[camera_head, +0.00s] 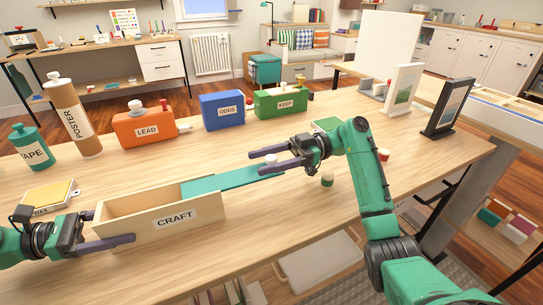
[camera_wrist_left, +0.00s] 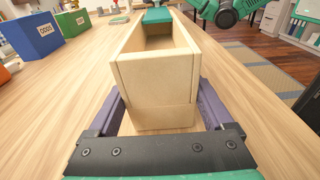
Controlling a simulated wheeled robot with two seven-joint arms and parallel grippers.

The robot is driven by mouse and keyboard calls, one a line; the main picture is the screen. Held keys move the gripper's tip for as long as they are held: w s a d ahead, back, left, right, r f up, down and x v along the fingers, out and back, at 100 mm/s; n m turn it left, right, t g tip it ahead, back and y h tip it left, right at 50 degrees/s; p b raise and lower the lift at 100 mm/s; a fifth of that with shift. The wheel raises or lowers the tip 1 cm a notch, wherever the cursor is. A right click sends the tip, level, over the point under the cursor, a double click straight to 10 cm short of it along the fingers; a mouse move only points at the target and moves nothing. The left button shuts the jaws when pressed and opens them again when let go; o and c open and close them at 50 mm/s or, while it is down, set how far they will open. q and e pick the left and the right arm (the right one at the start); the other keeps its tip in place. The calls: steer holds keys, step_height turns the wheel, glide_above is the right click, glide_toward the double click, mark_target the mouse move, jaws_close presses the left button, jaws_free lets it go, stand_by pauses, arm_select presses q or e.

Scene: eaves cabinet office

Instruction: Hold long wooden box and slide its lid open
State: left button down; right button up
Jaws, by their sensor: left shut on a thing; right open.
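The long wooden box (camera_head: 143,222) with a CRAFT label lies on the table at the front left, its near part open and its inside looking empty. Its teal lid (camera_head: 228,180) is slid far out to the right and sticks out past the box's right end. My left gripper (camera_head: 108,228) is shut on the box's left end, with a finger on each side. In the left wrist view the box (camera_wrist_left: 155,82) stretches away between the purple fingers, with the lid (camera_wrist_left: 157,15) at its far end. My right gripper (camera_head: 275,160) is open around or just above the lid's right end; contact is unclear.
An orange LEAD box (camera_head: 146,130), a blue ODDS box (camera_head: 223,111) and a green KEEP box (camera_head: 281,103) stand behind. A bottle (camera_head: 33,148) and a POSTER tube (camera_head: 76,122) stand at left. A small green-sided jar (camera_head: 327,180) sits right of the lid. Picture frames (camera_head: 447,107) stand at right.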

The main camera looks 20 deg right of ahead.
arm_select(q)
steer(key=shift+f, duration=0.1)
arm_select(e)
steer(key=d, duration=1.1)
steer(key=shift+s, duration=0.25)
stand_by(0.5)
arm_select(q)
jaws_free()
steer(key=a, duration=0.3)
steer(key=a+r, duration=0.1)
steer(key=a, duration=0.7)
steer(key=shift+w+a+r, duration=0.15)
steer(key=shift+w+r, duration=0.1)
steer(key=shift+a, duration=0.3)
steer(key=shift+s, duration=0.1)
